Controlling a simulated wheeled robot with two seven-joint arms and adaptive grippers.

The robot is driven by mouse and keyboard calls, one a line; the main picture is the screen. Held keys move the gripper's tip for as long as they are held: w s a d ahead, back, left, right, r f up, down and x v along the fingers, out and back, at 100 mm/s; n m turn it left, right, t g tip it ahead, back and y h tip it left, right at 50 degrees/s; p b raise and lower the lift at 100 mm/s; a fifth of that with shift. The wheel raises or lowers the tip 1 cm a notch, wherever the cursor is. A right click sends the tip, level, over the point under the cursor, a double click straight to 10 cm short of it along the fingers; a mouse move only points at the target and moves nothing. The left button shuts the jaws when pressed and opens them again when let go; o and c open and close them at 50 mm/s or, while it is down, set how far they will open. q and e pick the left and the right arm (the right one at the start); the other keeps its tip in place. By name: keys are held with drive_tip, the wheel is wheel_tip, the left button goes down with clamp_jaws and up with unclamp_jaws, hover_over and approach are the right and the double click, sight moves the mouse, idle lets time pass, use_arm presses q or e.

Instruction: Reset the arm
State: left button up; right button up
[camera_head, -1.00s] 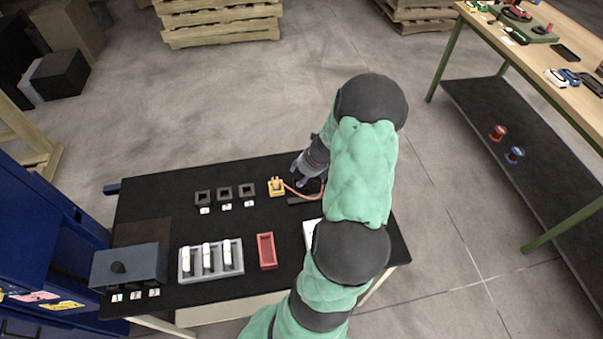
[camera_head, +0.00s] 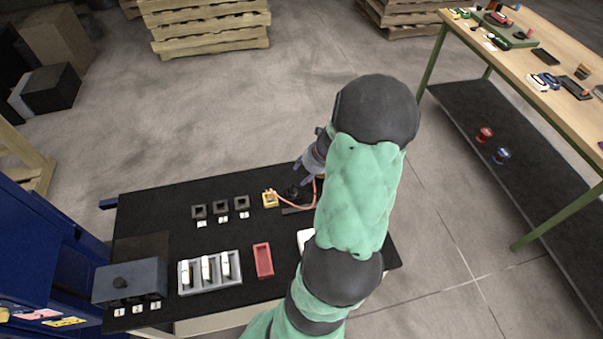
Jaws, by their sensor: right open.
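My right arm, in a green sleeve with black joints, reaches over the right part of the black-topped table (camera_head: 215,300). My right gripper (camera_head: 300,178) shows partly behind the arm, open, near the table's far edge. A dark round piece (camera_head: 292,192) stands just below it, with a red cable (camera_head: 300,205) running to a small yellow block (camera_head: 270,199). I cannot tell whether the gripper touches anything. My left gripper is not in view.
On the table are several small dark square holders (camera_head: 221,208), a grey tray with white pieces (camera_head: 209,272), a red bin (camera_head: 263,260) and a grey box (camera_head: 130,280). A wooden workbench (camera_head: 525,60) stands at the right. Wooden pallets (camera_head: 205,25) lie on the floor behind.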

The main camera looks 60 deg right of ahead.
drive_tip(key=shift+s+r, duration=0.15)
drive_tip(key=shift+r, duration=0.05)
drive_tip(key=shift+r, duration=0.1)
idle(0.4)
